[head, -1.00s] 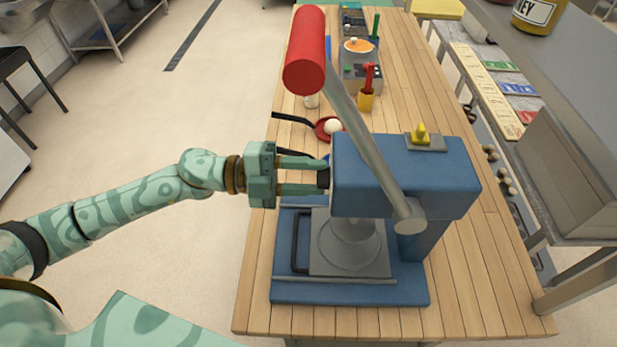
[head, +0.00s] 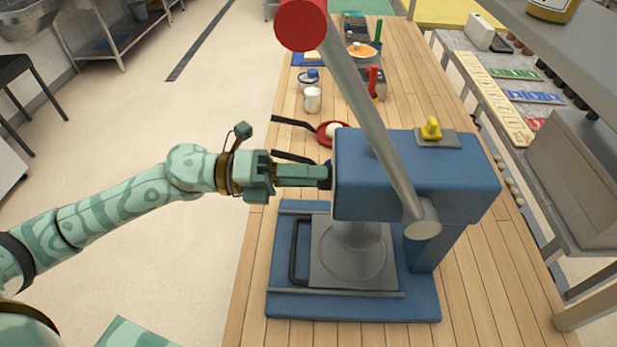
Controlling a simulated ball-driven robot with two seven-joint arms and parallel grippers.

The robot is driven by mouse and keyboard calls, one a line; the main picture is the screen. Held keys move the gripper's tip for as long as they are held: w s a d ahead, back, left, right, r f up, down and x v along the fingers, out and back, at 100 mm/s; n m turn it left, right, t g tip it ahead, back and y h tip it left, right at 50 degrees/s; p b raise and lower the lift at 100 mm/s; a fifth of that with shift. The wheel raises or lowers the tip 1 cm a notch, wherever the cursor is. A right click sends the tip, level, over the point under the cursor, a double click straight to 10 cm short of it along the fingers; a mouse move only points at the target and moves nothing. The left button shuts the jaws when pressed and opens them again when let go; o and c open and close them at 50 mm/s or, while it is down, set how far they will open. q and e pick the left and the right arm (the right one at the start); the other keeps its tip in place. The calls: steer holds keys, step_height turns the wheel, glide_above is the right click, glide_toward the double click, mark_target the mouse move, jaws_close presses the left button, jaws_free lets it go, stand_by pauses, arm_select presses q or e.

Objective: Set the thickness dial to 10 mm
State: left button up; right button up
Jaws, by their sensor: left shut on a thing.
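A blue press (head: 405,180) stands on the wooden table, with a grey lever ending in a red grip (head: 301,24). A small black dial (head: 325,176) sticks out of the left side of its head. My left gripper (head: 322,176) is shut on the dial, its fingers level and pointing right. The fingers cover much of the dial, and I cannot read any scale or setting. A yellow knob (head: 431,128) sits on a grey plate on top of the head. My right gripper is not in view.
Below the head is a grey plate with a black handle (head: 297,252). Behind the press are a red pan (head: 328,140) with a white ball, a white jar (head: 312,100) and a blue-topped jar (head: 309,78). A shelf unit (head: 570,150) stands at the right.

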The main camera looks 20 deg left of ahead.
arm_select(q)
steer(key=shift+f+m, duration=0.1)
steer(key=shift+m, duration=0.2)
stand_by(0.4)
steer(key=o, duration=1)
steer(key=b+v, duration=0.1)
steer(key=v, duration=1.5)
steer(key=shift+s+a, duration=0.1)
steer(key=shift+a, duration=0.05)
